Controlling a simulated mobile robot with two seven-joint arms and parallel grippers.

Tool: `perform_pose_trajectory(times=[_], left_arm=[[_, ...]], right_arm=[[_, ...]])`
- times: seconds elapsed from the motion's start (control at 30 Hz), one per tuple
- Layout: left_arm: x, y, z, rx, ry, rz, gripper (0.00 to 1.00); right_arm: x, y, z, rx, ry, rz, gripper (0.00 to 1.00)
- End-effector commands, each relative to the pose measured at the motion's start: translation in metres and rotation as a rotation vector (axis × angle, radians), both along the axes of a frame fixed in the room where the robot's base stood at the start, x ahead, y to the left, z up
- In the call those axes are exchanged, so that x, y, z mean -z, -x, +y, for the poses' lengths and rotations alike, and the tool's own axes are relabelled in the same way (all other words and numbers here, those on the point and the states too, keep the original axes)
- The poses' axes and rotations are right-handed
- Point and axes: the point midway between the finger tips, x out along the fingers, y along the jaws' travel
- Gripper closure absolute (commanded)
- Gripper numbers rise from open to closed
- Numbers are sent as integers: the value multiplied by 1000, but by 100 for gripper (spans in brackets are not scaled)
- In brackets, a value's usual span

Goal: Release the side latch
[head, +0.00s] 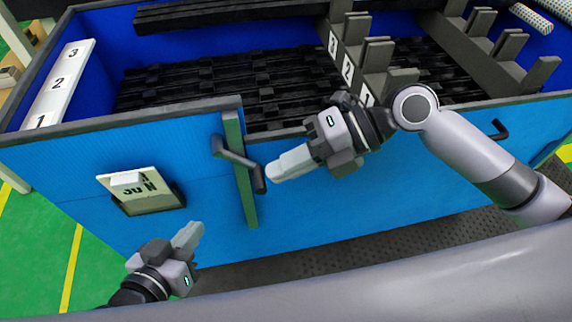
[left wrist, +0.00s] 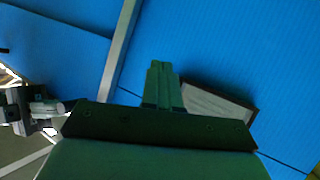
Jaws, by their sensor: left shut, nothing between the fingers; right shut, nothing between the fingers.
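The side latch (head: 238,158) is a dark grey bent handle on a green upright strip (head: 233,130) at the front wall of the blue crate (head: 330,195). My right gripper (head: 272,175) is shut and empty, its fingertips just right of the latch's lower end; I cannot tell whether they touch it. My left gripper (head: 195,231) is shut and empty, low in front of the crate, below and left of the latch. Its closed fingers (left wrist: 162,68) show in the left wrist view before the blue wall, with my right gripper (left wrist: 35,108) at the left.
A card holder with a lettered card (head: 140,185) sits on the crate wall left of the latch. Inside the crate lie several dark trim clips (head: 190,85) and numbered dividers (head: 350,65). A second dark hook (head: 499,130) is on the wall at right. Green floor lies left.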

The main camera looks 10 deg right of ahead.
Motion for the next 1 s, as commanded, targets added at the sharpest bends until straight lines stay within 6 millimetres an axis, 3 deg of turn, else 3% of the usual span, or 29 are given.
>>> perform_pose_trajectory(times=[0.47, 1.0], left_arm=[[3, 1, 5, -6, -35, -5, 100], [-11, 10, 29, -38, -181, -10, 100]], right_arm=[[-1, 0, 0, -1, 0, -2, 100], [-132, 0, 0, -1, -1, -7, 100]])
